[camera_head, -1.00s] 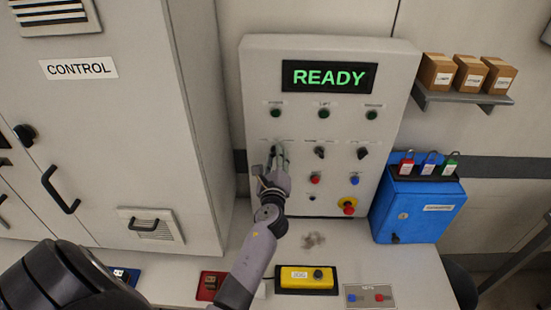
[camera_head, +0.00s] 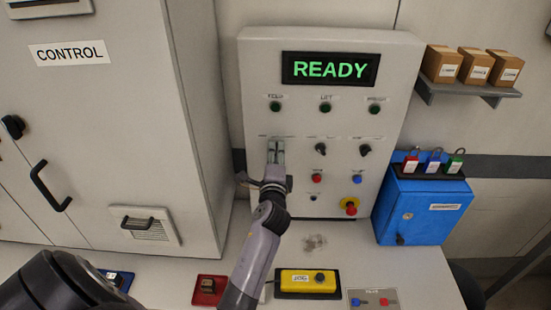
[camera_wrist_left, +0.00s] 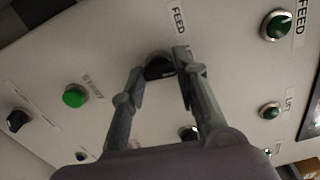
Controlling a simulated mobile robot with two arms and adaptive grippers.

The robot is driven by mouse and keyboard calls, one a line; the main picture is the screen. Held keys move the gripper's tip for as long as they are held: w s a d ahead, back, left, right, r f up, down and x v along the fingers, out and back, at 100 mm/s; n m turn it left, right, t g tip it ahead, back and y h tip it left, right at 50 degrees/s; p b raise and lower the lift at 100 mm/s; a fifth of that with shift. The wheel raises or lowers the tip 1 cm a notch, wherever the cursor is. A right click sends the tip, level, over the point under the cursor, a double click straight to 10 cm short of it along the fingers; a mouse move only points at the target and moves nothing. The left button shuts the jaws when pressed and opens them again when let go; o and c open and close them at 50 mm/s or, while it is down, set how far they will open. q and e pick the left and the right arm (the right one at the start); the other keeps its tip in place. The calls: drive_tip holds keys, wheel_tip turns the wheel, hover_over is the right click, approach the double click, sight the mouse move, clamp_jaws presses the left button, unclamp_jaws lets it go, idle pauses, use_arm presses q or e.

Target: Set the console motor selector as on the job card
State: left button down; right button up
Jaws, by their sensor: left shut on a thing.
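The light grey console (camera_head: 300,200) stands upright with a lit green READY display (camera_head: 330,69). My left gripper (camera_head: 276,152) is at the leftmost selector of the console's middle row and covers it in the head view. In the left wrist view, its two fingers are on either side of the black selector knob (camera_wrist_left: 158,68), beneath a FEED label (camera_wrist_left: 178,18). The gripper is shut on this knob. The middle selector (camera_head: 320,149) and the right selector (camera_head: 364,150) are uncovered. My right gripper is not in view. I cannot make out a job card.
Red (camera_head: 317,178) and blue (camera_head: 357,179) buttons and a red emergency stop (camera_head: 351,207) sit below the selectors. A yellow JOG box (camera_head: 308,281) lies on the desk. A grey CONTROL cabinet (camera_head: 110,120) stands left, a blue lock box (camera_head: 428,207) right.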

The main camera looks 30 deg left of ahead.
use_arm(q)
drive_tip(key=shift+f+n, duration=0.15)
drive_tip(key=shift+n, duration=0.45)
drive_tip(key=c, duration=1.2)
unclamp_jaws()
drive_tip(key=shift+s, duration=0.1)
drive_tip(key=shift+c, duration=0.2)
